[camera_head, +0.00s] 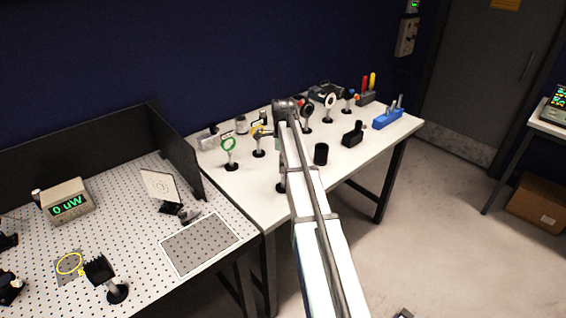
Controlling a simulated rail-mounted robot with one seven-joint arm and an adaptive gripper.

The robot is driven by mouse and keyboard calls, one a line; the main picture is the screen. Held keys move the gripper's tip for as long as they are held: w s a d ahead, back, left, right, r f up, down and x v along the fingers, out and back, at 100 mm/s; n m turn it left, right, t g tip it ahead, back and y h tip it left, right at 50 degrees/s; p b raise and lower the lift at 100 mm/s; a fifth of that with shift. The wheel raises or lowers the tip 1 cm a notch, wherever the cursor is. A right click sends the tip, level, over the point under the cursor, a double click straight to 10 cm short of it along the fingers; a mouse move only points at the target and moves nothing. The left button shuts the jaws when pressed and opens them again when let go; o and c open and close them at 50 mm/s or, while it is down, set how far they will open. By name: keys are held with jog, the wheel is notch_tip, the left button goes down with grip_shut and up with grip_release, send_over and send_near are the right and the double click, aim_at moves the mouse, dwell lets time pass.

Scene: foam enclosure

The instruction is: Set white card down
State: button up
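A white card (159,186) with a faint round mark stands tilted on the perforated breadboard, close to the dark side panel. A small black holder or base shows at its lower right. My arm reaches from the bottom of the view up over the white table. Its far end is at the table's back half, well to the right of the card. My gripper cannot be made out; the arm's own links hide that area. I see no card at the arm's end.
The breadboard (130,250) bears a power meter (68,200) reading 0 uW, a yellow ring mark (69,263), a black finned block (99,270) and a grey outlined area (200,244). The white table (240,195) holds several post-mounted optics, a black cylinder (321,154) and a blue holder (388,119).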

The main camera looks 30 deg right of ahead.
jog(key=o, duration=1.8)
notch_tip(320, 180, up, 12)
jog(key=b, duration=0.3)
jog(key=shift+r, duration=0.1)
